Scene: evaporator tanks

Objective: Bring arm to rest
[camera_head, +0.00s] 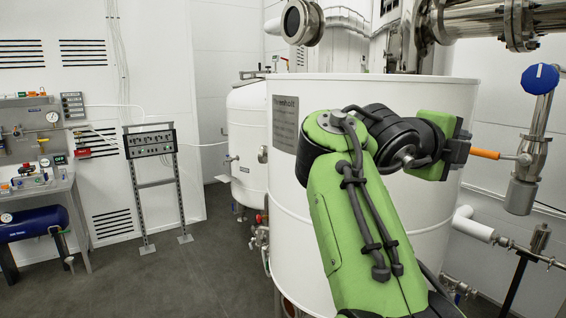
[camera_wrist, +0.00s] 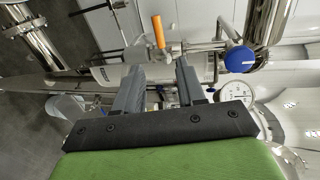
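My green arm reaches up in the head view in front of a large white tank (camera_head: 310,95). My gripper (camera_head: 463,149) is at the tank's upper right, close to an orange valve handle (camera_head: 485,154). In the wrist view, the two fingers of my gripper (camera_wrist: 160,68) stand apart with nothing held between them. The orange handle (camera_wrist: 158,31) shows just beyond the fingertips, apparently clear of them. The exact gap to it is hard to tell.
A blue knob (camera_head: 539,79) on a steel pipe is right of the gripper and also shows in the wrist view (camera_wrist: 239,59). Large steel pipes (camera_head: 490,20) run above. A control stand (camera_head: 150,142) and a workbench (camera_head: 40,188) are at left, with open floor between them and the tank.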

